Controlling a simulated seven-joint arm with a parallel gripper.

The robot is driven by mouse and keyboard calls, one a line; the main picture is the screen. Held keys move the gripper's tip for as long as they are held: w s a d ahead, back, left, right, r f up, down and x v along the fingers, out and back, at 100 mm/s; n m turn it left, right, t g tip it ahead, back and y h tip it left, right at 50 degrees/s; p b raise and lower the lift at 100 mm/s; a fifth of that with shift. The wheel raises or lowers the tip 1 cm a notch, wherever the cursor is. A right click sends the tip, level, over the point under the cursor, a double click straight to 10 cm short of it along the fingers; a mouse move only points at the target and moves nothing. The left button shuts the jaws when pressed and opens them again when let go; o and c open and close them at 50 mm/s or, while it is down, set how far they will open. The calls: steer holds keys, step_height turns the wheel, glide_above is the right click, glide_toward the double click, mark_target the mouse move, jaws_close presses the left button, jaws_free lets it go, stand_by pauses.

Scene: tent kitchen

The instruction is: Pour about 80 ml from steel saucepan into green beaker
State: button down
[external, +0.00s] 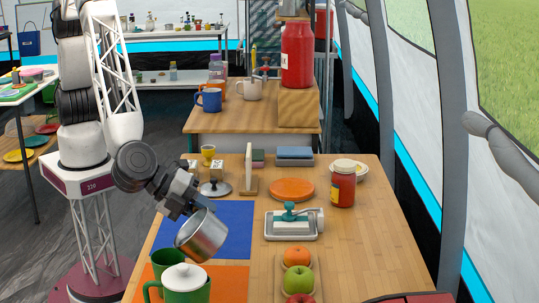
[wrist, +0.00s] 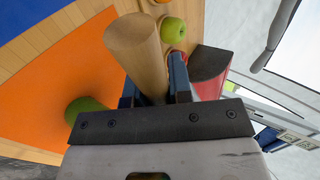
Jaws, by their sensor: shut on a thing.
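The steel saucepan (external: 209,229) hangs in the air in the external view, tilted with its mouth toward the lower left. My gripper (external: 190,206) is shut on its handle; in the wrist view a tan rounded handle (wrist: 135,45) sits between the fingers. The green beaker (external: 167,259) stands below and left of the saucepan's mouth, partly hidden by a lidded green jug. No stream of liquid is visible, and the contents of both vessels cannot be seen. A green vessel (wrist: 85,110) shows in the wrist view, but I cannot tell which one.
The green jug (external: 186,290) with a white lid stands in front of the beaker. Blue (external: 232,222) and orange (external: 232,285) mats lie on the table. A green apple (external: 298,280), an orange (external: 296,256) and a teal-handled press (external: 291,222) stand to the right.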

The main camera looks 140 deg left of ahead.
steer(key=shift+w+a+f+g+h, duration=0.15)
steer(key=shift+g+h, duration=0.15)
steer(key=w+a+f+g+h, duration=0.3)
steer(key=f, duration=0.1)
steer(key=shift+a+g+h, duration=0.15)
steer(key=shift+g+h, duration=0.15)
stand_by(0.9)
steer(key=shift+w+a+f+g+h, duration=0.25)
steer(key=shift+w+g+h, duration=0.05)
stand_by(0.7)
steer(key=shift+w+a+f+g+h+b, duration=0.35)
steer(key=shift+w+a+f+g+h, duration=0.15)
steer(key=shift+w+a+g+h, duration=0.15)
stand_by(0.7)
steer(key=shift+s, duration=0.1)
